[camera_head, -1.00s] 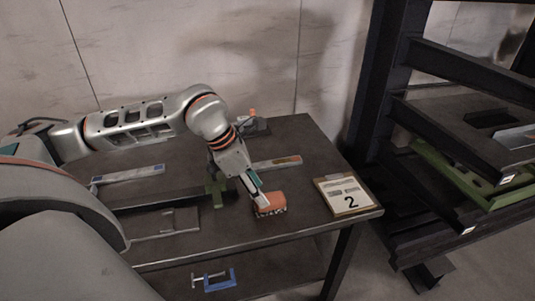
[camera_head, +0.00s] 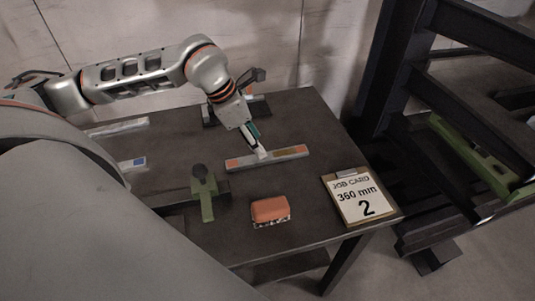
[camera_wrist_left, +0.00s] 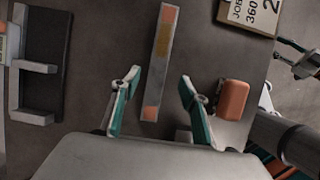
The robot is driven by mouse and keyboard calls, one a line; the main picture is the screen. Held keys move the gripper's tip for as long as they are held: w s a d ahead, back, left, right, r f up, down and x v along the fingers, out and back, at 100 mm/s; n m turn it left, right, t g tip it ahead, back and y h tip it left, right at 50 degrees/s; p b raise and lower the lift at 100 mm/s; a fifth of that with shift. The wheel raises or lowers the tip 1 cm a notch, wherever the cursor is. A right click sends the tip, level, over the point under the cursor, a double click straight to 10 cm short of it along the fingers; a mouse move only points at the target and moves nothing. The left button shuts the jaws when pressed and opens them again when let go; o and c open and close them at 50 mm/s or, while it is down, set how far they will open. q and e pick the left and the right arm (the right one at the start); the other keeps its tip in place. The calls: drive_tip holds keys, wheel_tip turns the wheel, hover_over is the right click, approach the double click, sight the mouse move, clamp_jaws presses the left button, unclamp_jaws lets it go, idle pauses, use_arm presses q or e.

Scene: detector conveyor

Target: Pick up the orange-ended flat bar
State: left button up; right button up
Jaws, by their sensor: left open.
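The orange-ended flat bar (camera_head: 290,153) lies on the dark table behind the orange block. It is long, thin and grey, with orange ends. In the left wrist view the bar (camera_wrist_left: 161,62) runs up the middle of the picture, with a yellowish patch along it. My left gripper (camera_head: 259,153) is at the bar's middle in the head view. In the left wrist view its open fingers (camera_wrist_left: 160,82) lie to either side of the bar's lower part, with nothing held. Whether the fingertips touch the table cannot be told. My right gripper seems to show at the right edge (camera_wrist_left: 302,60), off the table.
An orange block (camera_head: 270,210) sits in front of the bar. A green stop with a dark knob (camera_head: 207,203) stands to the left. A job card (camera_head: 360,202) lies at the right edge. A dark fixture (camera_head: 212,116) is behind. A rack (camera_head: 450,80) stands right.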

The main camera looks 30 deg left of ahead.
sight(268, 158)
use_arm(q)
drive_tip(key=x, duration=0.6)
drive_tip(key=shift+w+f, duration=0.1)
drive_tip(key=shift+w, duration=0.05)
clamp_jaws()
drive_tip(key=shift+w, duration=0.1)
